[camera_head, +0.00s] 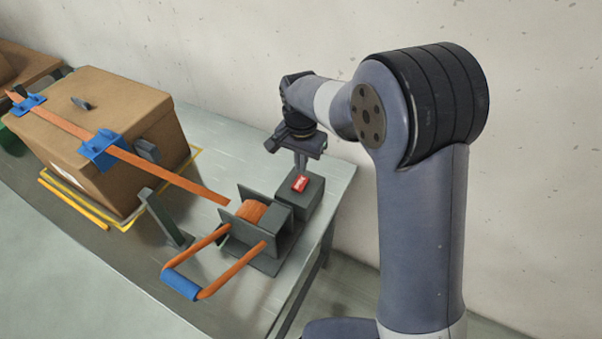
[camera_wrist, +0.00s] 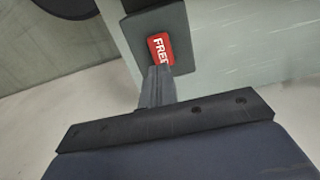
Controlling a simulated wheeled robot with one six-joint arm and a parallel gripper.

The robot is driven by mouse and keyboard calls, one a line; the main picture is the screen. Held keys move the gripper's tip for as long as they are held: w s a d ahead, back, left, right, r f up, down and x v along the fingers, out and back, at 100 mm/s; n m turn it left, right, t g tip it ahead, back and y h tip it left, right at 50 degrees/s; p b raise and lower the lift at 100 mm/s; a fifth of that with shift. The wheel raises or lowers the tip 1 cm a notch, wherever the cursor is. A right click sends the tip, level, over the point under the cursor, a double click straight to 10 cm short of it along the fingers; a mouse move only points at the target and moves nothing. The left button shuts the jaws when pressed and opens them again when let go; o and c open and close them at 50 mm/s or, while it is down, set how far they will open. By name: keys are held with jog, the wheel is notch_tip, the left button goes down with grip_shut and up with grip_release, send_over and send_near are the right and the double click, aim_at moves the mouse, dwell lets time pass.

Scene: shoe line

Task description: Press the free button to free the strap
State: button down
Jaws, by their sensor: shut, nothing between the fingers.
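The red FREE button (camera_head: 299,183) sits on top of a dark grey box (camera_head: 303,200) at the table's right end. In the wrist view the button (camera_wrist: 160,46) lies just past my fingertips, and its last letter is partly hidden. My gripper (camera_head: 300,168) is shut and empty, pointing down at the button's back side. I cannot tell whether it touches. The orange strap (camera_head: 172,177) runs from over the cardboard box (camera_head: 105,125) to a winder (camera_head: 279,214) with a coil of strap on it.
An orange handle with a blue grip (camera_head: 181,283) extends in front of the winder. A wall (camera_head: 230,50) rises behind. The table's right edge is close to the button box.

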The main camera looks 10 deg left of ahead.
aim_at(301, 182)
notch_tip(301, 182, down, 5)
dwell(0.3)
